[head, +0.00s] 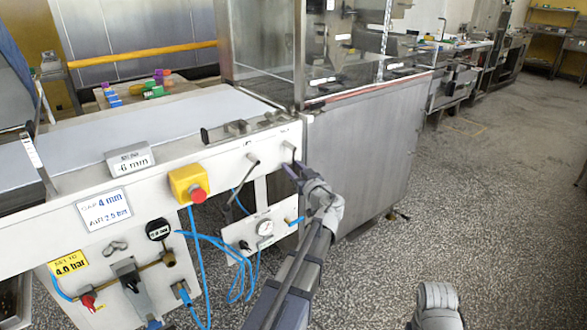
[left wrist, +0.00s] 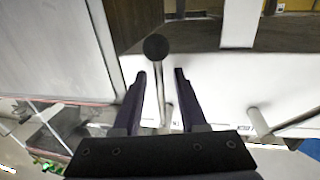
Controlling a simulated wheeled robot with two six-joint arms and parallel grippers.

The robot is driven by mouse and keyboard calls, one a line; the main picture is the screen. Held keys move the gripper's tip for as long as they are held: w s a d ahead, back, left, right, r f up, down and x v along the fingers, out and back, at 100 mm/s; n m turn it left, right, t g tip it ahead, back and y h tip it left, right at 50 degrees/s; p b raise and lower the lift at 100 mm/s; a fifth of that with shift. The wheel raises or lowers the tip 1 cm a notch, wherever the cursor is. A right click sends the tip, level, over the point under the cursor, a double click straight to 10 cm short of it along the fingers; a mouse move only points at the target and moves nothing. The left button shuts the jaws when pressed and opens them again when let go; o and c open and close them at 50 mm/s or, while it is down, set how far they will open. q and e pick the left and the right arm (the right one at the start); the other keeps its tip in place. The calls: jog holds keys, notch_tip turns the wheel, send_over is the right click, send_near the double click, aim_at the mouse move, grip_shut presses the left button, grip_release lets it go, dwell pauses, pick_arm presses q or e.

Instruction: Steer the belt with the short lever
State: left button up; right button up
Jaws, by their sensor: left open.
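A lever with a round black knob (left wrist: 156,48) and a thin metal stem stands between the open fingers of my left gripper (left wrist: 160,85) in the left wrist view. The fingers are on either side of the stem, apart from it. In the head view my left gripper (head: 297,170) is at the right end of the conveyor's side panel, by a small lever (head: 293,152). A second lever (head: 253,160) sticks out of the panel to its left. The white belt (head: 150,125) runs along the conveyor top. My right gripper does not show.
A yellow box with a red button (head: 190,186) sits on the panel left of the levers. A metal cabinet (head: 365,155) stands to the right. The speckled floor at right is largely clear.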

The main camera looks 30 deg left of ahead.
pick_arm(q)
grip_shut()
dwell(1.3)
